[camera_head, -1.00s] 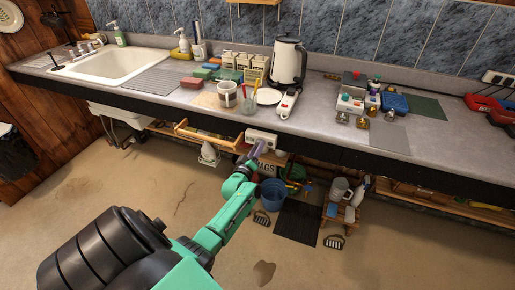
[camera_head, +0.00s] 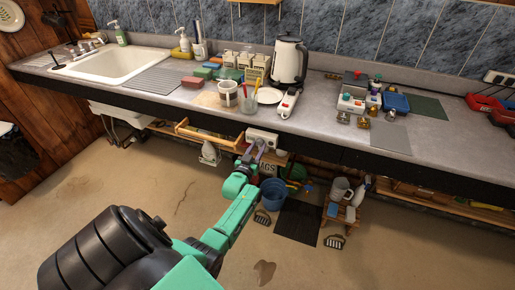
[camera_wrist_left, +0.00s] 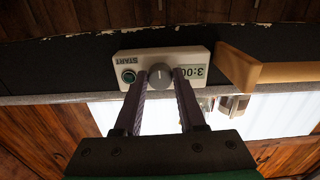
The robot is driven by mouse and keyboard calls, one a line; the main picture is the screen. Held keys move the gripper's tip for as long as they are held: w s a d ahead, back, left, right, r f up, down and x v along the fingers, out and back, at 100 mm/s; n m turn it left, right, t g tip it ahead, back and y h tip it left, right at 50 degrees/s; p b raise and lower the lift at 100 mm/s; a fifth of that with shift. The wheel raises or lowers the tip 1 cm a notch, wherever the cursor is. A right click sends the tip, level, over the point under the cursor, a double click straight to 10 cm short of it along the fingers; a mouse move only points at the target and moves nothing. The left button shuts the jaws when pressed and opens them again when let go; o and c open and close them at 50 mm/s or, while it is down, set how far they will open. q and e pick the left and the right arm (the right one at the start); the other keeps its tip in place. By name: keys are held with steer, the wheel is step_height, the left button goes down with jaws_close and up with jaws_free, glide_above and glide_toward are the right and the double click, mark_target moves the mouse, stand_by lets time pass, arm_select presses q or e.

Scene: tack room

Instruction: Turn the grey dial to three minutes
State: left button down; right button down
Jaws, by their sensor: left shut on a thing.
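A white timer box (camera_head: 263,136) is fixed to the dark front of the counter, below the worktop edge. In the left wrist view the timer (camera_wrist_left: 188,54) appears upside down, with a green START button (camera_wrist_left: 129,77), a display (camera_wrist_left: 193,72) that reads 3:00, and the round grey dial (camera_wrist_left: 160,86) between them. My left gripper (camera_head: 257,149) reaches up to the timer from below. In the left wrist view its two fingers (camera_wrist_left: 160,76) are closed on the dial, one on each side. In the head view the gripper hides the dial.
A wooden rail (camera_head: 208,137) sticks out just left of the timer. The worktop (camera_head: 325,118) above holds a kettle (camera_head: 289,62), cups and a white handset-like item (camera_head: 288,102). A blue bucket (camera_head: 273,193) and a dark mat (camera_head: 298,222) are on the floor below.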

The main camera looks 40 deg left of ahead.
stand_by(0.3)
arm_select(q)
steer(key=c, duration=0.5)
jaws_free()
steer(key=shift+s, duration=0.1)
steer(key=v, duration=1.4)
steer(key=shift+s+d, duration=0.15)
steer(key=shift+s, duration=0.05)
